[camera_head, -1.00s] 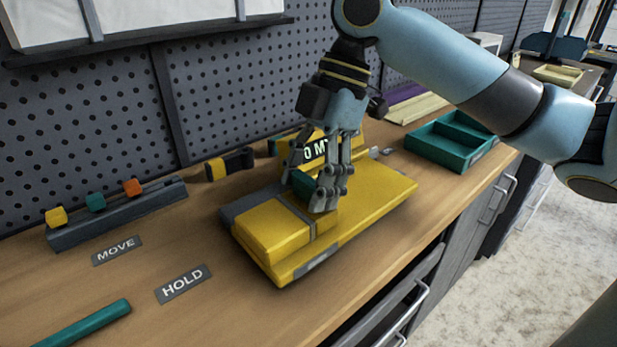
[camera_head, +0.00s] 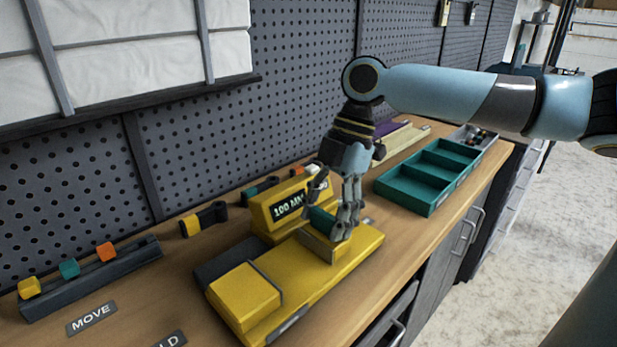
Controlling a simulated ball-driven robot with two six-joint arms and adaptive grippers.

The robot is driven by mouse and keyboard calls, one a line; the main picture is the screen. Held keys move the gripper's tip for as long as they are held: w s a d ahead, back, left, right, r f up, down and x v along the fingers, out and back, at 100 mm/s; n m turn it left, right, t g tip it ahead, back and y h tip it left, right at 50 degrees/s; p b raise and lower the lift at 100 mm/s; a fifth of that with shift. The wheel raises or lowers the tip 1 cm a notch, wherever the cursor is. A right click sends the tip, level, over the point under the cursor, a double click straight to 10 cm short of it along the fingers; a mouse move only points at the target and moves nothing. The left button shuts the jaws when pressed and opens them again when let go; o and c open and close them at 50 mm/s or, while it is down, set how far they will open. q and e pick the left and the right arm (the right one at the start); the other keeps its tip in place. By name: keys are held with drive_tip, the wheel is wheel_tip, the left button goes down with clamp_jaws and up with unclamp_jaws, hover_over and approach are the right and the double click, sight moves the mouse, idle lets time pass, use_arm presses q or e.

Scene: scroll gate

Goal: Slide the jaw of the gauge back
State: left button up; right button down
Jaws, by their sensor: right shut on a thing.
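The yellow gauge (camera_head: 290,273) lies on the wooden bench, with a raised yellow block (camera_head: 243,297) at its near left end. A display housing behind it (camera_head: 284,206) reads "100 MM", partly covered by my gripper. The sliding jaw (camera_head: 325,246) stands toward the gauge's right part, with a clear gap between it and the near block. My right gripper (camera_head: 340,222) is shut on the teal grip (camera_head: 321,220) of the jaw, and its fingers partly hide it. My left gripper is out of view.
A teal divided tray (camera_head: 428,178) stands to the right. A dark rack with yellow, teal and orange blocks (camera_head: 92,277) is at the left. A "MOVE" label (camera_head: 91,318) lies on the bench. A perforated wall (camera_head: 200,130) rises behind.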

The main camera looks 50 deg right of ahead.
drive_tip(key=shift+w+r, duration=0.1)
drive_tip(key=shift+d, duration=0.15)
drive_tip(key=c, duration=0.8)
unclamp_jaws()
drive_tip(key=o, duration=0.4)
drive_tip(key=shift+d, duration=0.15)
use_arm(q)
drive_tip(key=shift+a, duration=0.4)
use_arm(e)
drive_tip(key=shift+d+r, duration=0.15)
drive_tip(key=shift+r, duration=0.2)
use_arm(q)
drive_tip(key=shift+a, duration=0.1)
use_arm(e)
drive_tip(key=s+d, duration=0.1)
drive_tip(key=d, duration=1.1)
drive_tip(key=shift+s, duration=0.3)
